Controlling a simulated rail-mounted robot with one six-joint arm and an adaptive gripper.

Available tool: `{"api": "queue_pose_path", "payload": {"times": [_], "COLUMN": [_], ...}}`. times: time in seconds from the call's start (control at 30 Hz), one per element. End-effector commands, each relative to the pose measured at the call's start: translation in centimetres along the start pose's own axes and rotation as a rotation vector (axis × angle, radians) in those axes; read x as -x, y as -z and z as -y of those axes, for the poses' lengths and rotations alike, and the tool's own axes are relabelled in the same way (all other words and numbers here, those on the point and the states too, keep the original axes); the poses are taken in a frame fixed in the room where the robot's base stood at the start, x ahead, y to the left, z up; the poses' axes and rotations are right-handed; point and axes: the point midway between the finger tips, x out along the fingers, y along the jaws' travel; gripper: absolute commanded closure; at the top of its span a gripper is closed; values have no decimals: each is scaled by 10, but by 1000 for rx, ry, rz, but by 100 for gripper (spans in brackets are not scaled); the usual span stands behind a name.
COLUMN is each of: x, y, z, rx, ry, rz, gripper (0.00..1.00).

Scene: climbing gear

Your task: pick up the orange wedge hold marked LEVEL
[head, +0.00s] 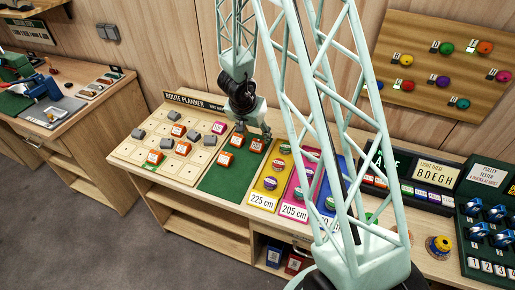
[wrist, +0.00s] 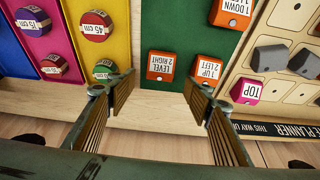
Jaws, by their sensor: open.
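The orange wedge marked LEVEL 2 RIGHT (wrist: 160,66) lies on the green mat (wrist: 187,32) near its edge, label readable in the wrist view. In the head view this wedge (head: 257,146) is the right one of the two orange wedges near the gripper. My gripper (wrist: 160,90) is open and empty, its two fingers apart, pointing toward the mat's edge. The wedge shows ahead of the gap between the fingertips, apart from them. In the head view my gripper (head: 252,131) hangs over the back end of the green mat.
A second orange wedge marked 1 UP 2 LEFT (wrist: 208,70) sits close beside, ahead of the right finger. Another, marked 1 DOWN (wrist: 232,14), lies farther along the mat. Round holds stand on the yellow strip (head: 266,185). The route planner board (head: 145,155) holds grey, orange and pink wedges.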

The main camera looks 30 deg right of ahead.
Motion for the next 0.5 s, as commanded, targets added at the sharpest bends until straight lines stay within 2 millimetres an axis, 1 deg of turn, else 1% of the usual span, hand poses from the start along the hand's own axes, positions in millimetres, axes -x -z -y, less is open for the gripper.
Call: {"api": "queue_pose_path", "payload": {"times": [0.03, 0.2, 0.5], "x": [-7, -18, -20], "y": [-1, -1, 0], "z": [0, 0, 0], "rx": [0, 1, 0], "ry": [-1, -1, 0], "rz": [0, 1, 0], "gripper": [53, 53, 53]}}
